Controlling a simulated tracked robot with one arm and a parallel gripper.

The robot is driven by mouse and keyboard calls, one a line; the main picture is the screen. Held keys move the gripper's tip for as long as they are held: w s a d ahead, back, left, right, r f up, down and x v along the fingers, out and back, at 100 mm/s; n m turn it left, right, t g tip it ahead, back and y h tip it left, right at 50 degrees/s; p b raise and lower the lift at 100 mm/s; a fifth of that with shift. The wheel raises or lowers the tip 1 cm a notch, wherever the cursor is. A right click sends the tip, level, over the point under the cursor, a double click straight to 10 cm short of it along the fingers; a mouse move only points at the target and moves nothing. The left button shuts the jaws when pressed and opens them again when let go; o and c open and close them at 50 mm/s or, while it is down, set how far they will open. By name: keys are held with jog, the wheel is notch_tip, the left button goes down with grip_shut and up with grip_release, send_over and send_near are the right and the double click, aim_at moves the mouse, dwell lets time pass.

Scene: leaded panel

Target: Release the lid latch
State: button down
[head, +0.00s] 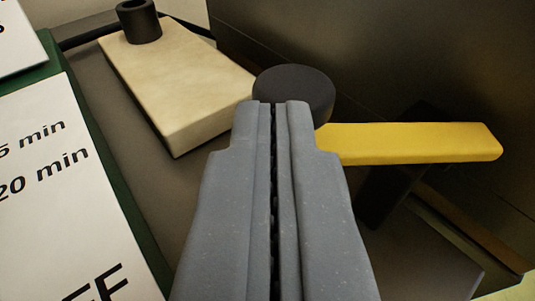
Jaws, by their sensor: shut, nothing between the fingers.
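A yellow latch handle (415,142) shows in the head view, reaching right from a dark round pivot knob (297,88). The handle lies roughly level in the picture, against a dark panel. My gripper (285,106) is shut with nothing between its fingers. Its tips overlap the lower left part of the knob and sit just left of the handle's inner end. I cannot tell whether the tips touch the knob or the handle. The gripper hides the lower part of the knob.
A cream block (180,80) lies to the left, with a dark cylinder (139,20) at its far end. White cards with printed text (55,190) on a green backing fill the left edge. A dark wall (400,60) rises behind the handle.

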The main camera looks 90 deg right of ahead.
jog(key=w+a+r, duration=0.2)
jog(key=a, duration=1.2)
jog(key=n+t+y+b, duration=0.2)
jog(key=n+t+b, duration=0.5)
jog(key=b, duration=1.1)
send_near(321, 115)
jog(key=shift+m+t, duration=0.4)
jog(key=shift+m, duration=0.2)
jog(key=b+x, duration=0.2)
jog(key=x, duration=0.5)
jog(key=shift+s+f+b, duration=0.15)
jog(key=shift+s+b, duration=0.05)
jog(key=shift+b, duration=0.2)
